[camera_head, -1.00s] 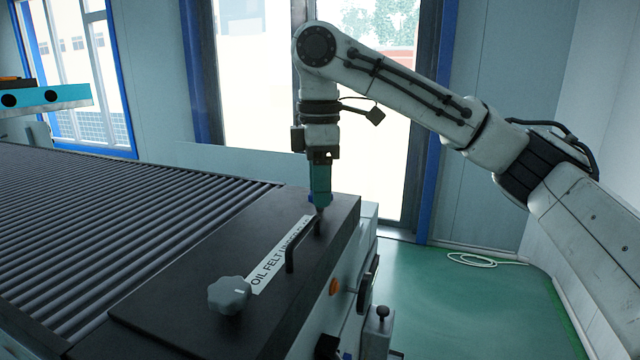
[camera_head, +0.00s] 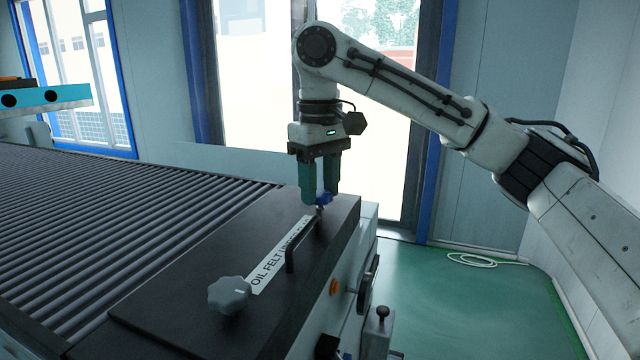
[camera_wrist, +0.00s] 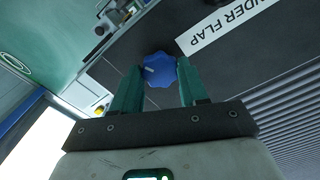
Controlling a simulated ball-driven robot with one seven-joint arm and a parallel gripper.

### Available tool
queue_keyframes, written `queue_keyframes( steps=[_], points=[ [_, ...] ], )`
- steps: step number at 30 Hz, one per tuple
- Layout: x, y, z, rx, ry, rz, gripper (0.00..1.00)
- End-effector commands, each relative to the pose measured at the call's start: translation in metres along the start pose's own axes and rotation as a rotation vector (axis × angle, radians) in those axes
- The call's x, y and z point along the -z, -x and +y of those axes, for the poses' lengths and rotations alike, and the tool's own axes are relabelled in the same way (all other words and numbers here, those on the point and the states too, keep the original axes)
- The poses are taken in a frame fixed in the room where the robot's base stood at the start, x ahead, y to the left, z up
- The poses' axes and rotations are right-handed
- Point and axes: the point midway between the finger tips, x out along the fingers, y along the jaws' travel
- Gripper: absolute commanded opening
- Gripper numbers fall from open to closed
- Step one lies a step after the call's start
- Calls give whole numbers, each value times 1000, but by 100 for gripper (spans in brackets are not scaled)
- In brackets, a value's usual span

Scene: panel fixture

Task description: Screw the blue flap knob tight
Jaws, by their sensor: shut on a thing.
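The blue flap knob (camera_head: 324,198) stands at the far end of the dark flap panel (camera_head: 180,290), beyond the black handle (camera_head: 290,255). My gripper (camera_head: 321,196) points straight down over it with its green fingers on either side. In the wrist view the lobed blue knob (camera_wrist: 160,69) sits between the two fingertips of my gripper (camera_wrist: 160,75), with a pale mark on its top. My gripper is shut on the knob. The knob's stem is mostly hidden by the fingers and handle.
A grey lobed knob (camera_head: 229,295) stands at the panel's near end. A white label (camera_head: 280,255) lies beside the handle. A roller conveyor (camera_head: 110,225) runs along the left. The green floor (camera_head: 480,300) at right is open, with a white cable coil (camera_head: 475,259).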

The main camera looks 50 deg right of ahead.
Motion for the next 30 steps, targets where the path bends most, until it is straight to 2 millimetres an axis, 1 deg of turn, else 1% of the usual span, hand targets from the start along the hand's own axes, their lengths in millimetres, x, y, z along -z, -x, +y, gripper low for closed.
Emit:
queue_keyframes(
  steps=[6,15,21,30],
  points=[
    [1,1,0,1,-178,5,13],
    [1,1,0,2,-340,6,13],
    [1,1,0,3,-390,6,13],
    [1,2,0,3,-405,6,13]
  ],
)
